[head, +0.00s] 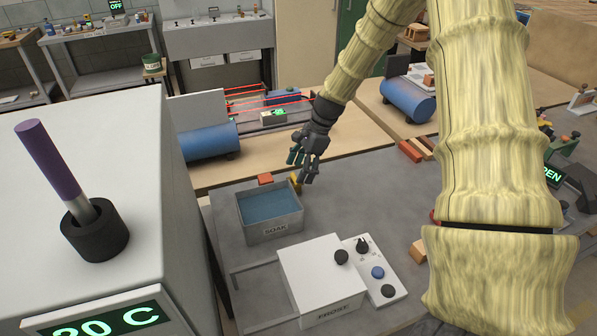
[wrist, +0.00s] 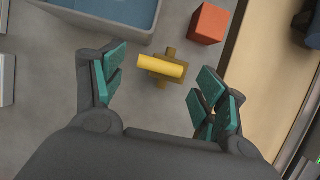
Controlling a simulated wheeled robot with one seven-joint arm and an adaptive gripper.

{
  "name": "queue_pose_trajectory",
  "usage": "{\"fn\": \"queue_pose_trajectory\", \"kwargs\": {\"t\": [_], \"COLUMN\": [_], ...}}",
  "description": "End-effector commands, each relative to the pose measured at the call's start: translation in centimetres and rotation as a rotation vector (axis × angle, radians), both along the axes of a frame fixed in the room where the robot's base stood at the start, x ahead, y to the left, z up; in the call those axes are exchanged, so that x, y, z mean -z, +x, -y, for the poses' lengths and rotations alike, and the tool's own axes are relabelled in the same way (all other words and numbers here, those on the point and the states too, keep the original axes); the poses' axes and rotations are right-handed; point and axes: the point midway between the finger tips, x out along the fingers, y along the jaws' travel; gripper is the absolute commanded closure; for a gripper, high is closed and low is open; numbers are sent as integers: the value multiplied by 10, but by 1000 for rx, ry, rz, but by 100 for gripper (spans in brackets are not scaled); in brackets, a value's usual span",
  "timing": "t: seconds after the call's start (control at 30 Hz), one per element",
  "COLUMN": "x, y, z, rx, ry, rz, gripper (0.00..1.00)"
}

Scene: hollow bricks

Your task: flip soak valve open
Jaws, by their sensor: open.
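The soak valve (head: 297,186) stands beside the right back corner of the grey SOAK tank (head: 273,229), which holds blue water. In the wrist view, the valve shows a yellow lever (wrist: 160,67) lying across a brass body (wrist: 165,81). The tank's corner (wrist: 98,27) is at the top left there. My gripper (head: 303,163) is open and empty, just above the valve. In the wrist view, the lever lies ahead of and between the spread teal-padded fingers (wrist: 161,92); no contact shows.
An orange-red brick (wrist: 208,24) lies near the valve, also seen behind the tank in the head view (head: 265,179). A white FROST box (head: 322,276) with knobs stands in front. Blue cylinders (head: 208,141) lie behind.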

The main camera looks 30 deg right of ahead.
Motion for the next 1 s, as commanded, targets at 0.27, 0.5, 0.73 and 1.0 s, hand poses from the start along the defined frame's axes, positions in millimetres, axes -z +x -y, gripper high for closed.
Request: {"fn": "queue_pose_trajectory", "kwargs": {"t": [0.27, 0.5, 0.73, 1.0], "x": [17, 20, 20, 20], "y": [2, 2, 2, 2], "z": [-7, -8, -7, -7], "rx": [0, 0, 1, -1], "ry": [0, -1, -1, -1], "rz": [1, 1, 0, 1], "gripper": [28, 28, 50, 73]}}
